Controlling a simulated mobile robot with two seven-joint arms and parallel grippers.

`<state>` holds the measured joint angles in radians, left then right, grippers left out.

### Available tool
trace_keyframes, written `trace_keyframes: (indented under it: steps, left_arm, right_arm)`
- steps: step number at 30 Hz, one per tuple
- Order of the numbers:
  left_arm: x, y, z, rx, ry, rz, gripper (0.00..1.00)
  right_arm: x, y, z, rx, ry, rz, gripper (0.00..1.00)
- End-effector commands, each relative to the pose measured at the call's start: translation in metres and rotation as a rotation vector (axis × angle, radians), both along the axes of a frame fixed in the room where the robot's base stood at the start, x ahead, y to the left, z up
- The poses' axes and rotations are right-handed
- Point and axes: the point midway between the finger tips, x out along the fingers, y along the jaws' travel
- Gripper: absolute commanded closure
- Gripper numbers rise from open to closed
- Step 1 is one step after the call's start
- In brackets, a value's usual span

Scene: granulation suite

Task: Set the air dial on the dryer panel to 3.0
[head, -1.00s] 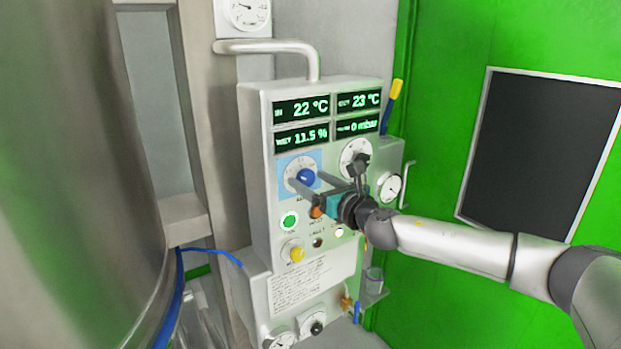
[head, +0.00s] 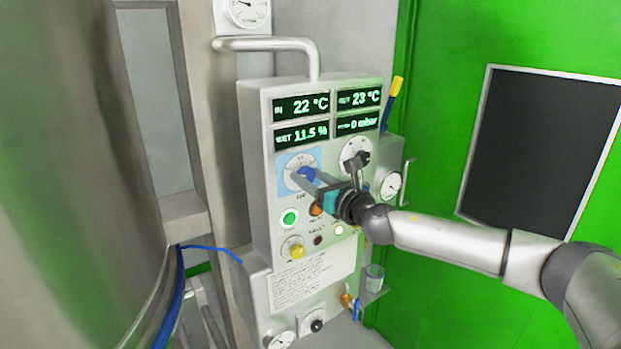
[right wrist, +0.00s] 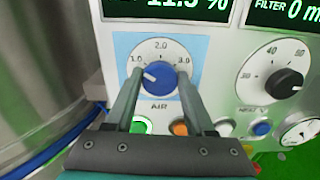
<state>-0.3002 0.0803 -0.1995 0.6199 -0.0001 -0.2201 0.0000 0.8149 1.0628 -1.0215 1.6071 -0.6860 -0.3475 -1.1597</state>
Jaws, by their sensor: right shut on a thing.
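The air dial (right wrist: 160,80) is a blue knob on a light-blue square marked AIR, with 1.0, 2.0 and 3.0 around it. Its white mark points left, near 1.0. In the head view the blue knob (head: 307,173) is at the panel's upper left, partly hidden by my fingers. My right gripper (right wrist: 161,76) is shut on the knob, one finger on each side of it. It also shows in the head view (head: 309,181), reaching in from the right. The dryer panel (head: 258,160) is a pale upright box. My left gripper is not in view.
A black knob (right wrist: 284,83) on a dial with 30, 40 and 50 is right of the air dial. Below are a green button (head: 289,217), an orange button (head: 316,209) and a yellow knob (head: 296,252). A steel vessel (head: 70,170) stands at the left.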

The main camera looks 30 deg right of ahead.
Motion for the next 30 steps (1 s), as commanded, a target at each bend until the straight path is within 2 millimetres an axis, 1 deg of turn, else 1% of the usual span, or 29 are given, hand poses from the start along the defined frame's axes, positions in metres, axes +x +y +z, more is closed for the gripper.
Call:
trace_keyframes:
  steps: [1,6,11,17,23,30]
  left_arm:
    - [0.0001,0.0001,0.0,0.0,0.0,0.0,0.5]
    - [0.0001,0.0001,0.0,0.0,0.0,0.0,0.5]
    - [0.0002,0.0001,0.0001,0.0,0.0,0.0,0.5]
    - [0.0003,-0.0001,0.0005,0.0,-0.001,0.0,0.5]
    - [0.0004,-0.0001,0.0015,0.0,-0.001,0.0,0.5]
    - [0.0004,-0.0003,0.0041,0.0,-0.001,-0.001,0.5]
  right_arm:
    - [0.0,-0.0004,-0.0001,0.0,0.0,-0.001,0.82]
    - [-0.0001,-0.0005,-0.0002,0.0,0.0,-0.001,1.0]
    - [-0.0001,-0.0006,-0.0003,0.006,0.002,-0.001,1.0]
    - [-0.0001,-0.0003,-0.0009,0.059,0.01,-0.001,1.0]
    - [-0.0001,-0.0006,-0.0011,0.185,0.028,-0.002,1.0]
    - [-0.0001,-0.001,-0.0012,0.403,0.059,-0.002,1.0]
